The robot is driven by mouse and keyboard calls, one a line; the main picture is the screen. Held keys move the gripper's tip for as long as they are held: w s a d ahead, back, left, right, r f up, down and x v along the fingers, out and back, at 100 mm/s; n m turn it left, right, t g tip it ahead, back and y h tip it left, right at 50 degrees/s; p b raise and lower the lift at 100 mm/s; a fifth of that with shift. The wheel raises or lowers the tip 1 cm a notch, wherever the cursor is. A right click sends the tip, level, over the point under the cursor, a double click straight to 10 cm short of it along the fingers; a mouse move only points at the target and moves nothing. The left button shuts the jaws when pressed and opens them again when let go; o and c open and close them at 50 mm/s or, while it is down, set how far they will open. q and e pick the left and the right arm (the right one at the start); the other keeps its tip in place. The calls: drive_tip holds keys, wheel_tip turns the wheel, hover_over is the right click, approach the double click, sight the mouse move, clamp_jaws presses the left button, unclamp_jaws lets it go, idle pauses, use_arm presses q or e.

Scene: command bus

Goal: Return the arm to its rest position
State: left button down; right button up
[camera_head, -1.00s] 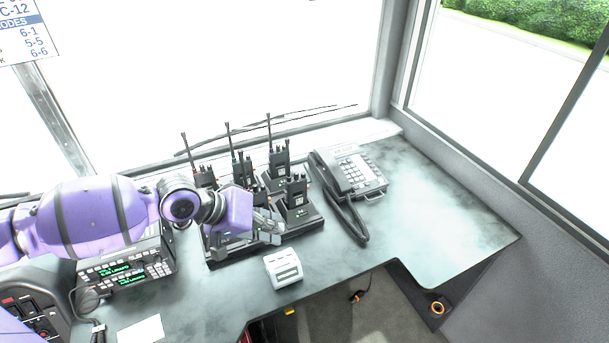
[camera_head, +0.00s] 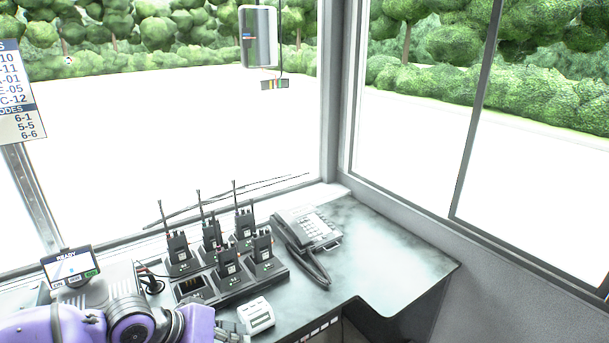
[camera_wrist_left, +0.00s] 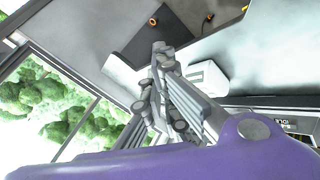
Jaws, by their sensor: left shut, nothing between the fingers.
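My purple left arm (camera_head: 60,326) comes in at the bottom left of the head view. Its gripper (camera_head: 230,328) is low in the picture, just left of a small white device, and looks empty. Whether it touches the device cannot be told. In the left wrist view the gripper's grey linked fingers (camera_wrist_left: 160,52) are together with nothing between them. My right arm and gripper are not in view.
Several black radios (camera_head: 228,262) stand in a charger (camera_head: 205,295) with an empty front-left slot (camera_head: 190,288). The white device (camera_head: 257,315) sits before it. A desk phone (camera_head: 308,230) stands right of it; a small screen (camera_head: 70,267) at left. The desk's right part (camera_head: 385,250) is clear.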

use_arm(q)
drive_tip(key=s+d+f+m+y, duration=0.1)
drive_tip(key=s+d+f+m, duration=0.15)
drive_tip(key=s+f, duration=0.4)
drive_tip(key=s+d+f+m, duration=0.1)
drive_tip(key=s+d+f, duration=0.2)
drive_tip(key=s, duration=0.6)
drive_tip(key=s+a+f+n+g+y, duration=0.15)
drive_tip(key=s+a+y, duration=0.25)
drive_tip(key=s+a, duration=0.5)
drive_tip(key=s+a+f+n+g+y, duration=0.1)
drive_tip(key=s+a+n+g+y, duration=0.15)
drive_tip(key=s+a, duration=0.55)
drive_tip(key=w+d+f+t, duration=0.3)
drive_tip(key=f, duration=0.2)
drive_tip(key=w+d+f+m+t, duration=0.1)
drive_tip(key=w+d+f+t, duration=0.2)
drive_tip(key=f, duration=0.3)
drive_tip(key=shift+w+f+t+h, duration=0.25)
drive_tip(key=shift+f+t+h, duration=0.1)
drive_tip(key=shift+t, duration=0.45)
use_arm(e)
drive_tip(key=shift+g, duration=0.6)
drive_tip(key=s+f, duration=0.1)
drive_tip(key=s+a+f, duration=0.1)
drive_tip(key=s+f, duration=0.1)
